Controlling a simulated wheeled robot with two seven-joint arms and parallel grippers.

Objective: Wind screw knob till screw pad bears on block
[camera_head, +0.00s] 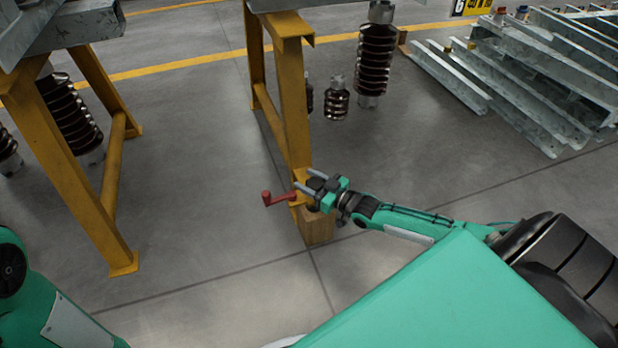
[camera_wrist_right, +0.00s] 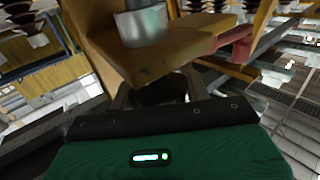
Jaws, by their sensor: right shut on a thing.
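My right gripper (camera_head: 319,186) is at the foot of the yellow frame leg (camera_head: 297,130), with its fingers on either side of a dark round knob (camera_wrist_right: 162,88). The knob sits against a worn yellow plate (camera_wrist_right: 150,62) in the right wrist view, and a grey metal cylinder (camera_wrist_right: 143,25) shows on that plate's other side. The wooden block (camera_head: 318,228) stands on the floor just below the gripper, partly covered by it. The screw pad cannot be made out, so its contact with the block cannot be told. My left gripper is out of view.
A red crank handle (camera_head: 278,198) sticks out left of the leg, close to my right gripper. Another yellow trestle (camera_head: 85,160) stands at left. Dark ribbed insulators (camera_head: 374,58) stand behind, and galvanized steel beams (camera_head: 530,75) lie at right. The floor between the trestles is clear.

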